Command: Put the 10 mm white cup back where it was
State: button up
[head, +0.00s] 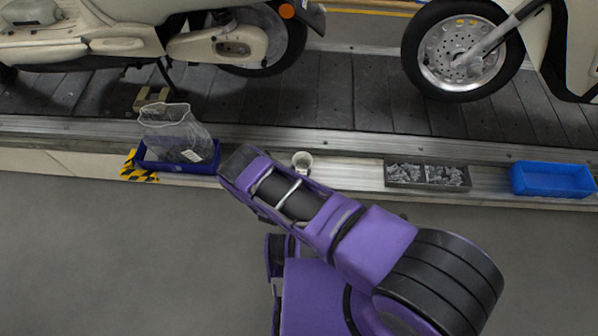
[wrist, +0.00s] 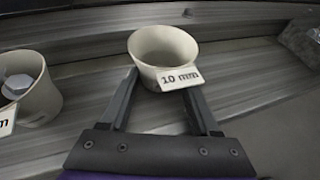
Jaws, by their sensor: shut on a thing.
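The white cup labelled 10 mm (wrist: 158,50) is between the two fingers of my gripper (wrist: 160,88) in the wrist view. The fingers are shut on its sides, and its rim faces up with a slight tilt. I see nothing inside it. I cannot tell whether its base touches the ledge. A second white cup (wrist: 30,95) with a bolt in it stands at the left edge, its label partly cut off. In the head view one white cup (head: 302,161) shows just beyond my arm; which of the two it is I cannot tell. My fingers are hidden there.
The metal ledge (head: 350,172) runs along the slat conveyor. On it are a blue bin (head: 155,163) with a clear bag, a grey tray (head: 427,175) of fasteners and a bright blue empty bin (head: 552,180). Scooters stand on the conveyor behind.

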jog(key=o, duration=1.5)
jog(key=shift+f, duration=0.1)
jog(key=shift+c, duration=0.2)
jog(key=shift+r, duration=0.2)
